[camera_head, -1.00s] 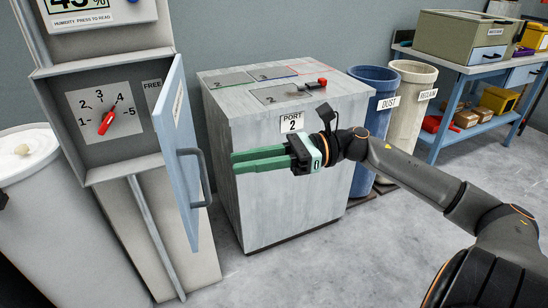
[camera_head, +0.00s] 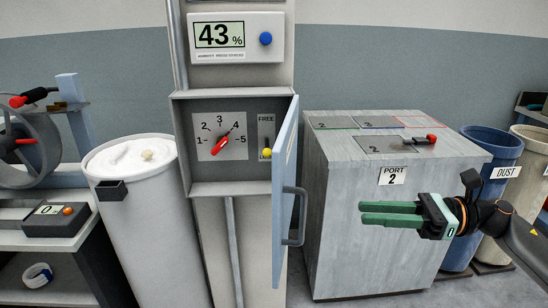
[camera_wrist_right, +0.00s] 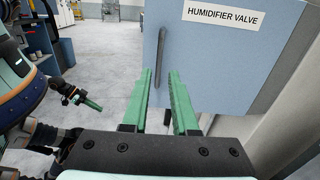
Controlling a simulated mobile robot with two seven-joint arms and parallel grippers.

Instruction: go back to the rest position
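My right gripper (camera_head: 390,213) is in front of the grey Port 2 cabinet, to the right of the open door. Its green fingers (camera_wrist_right: 163,78) are apart with nothing between them. The blue valve-box door (camera_head: 284,170) stands open, apart from the fingers; its humidifier valve label and handle show in the right wrist view (camera_wrist_right: 235,60). Inside the box, the red dial pointer (camera_head: 221,143) points near 4, and the yellow-knobbed lever (camera_head: 267,154) is at the lower end. My left gripper (camera_wrist_right: 93,103) shows small in the right wrist view; its finger gap is unclear.
The Port 2 cabinet (camera_head: 335,220) stands behind my right gripper. A blue dust bin (camera_head: 492,150) and a pale bin (camera_head: 533,140) are at the right. A white drum (camera_head: 160,230) and a bench (camera_head: 60,245) are at the left.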

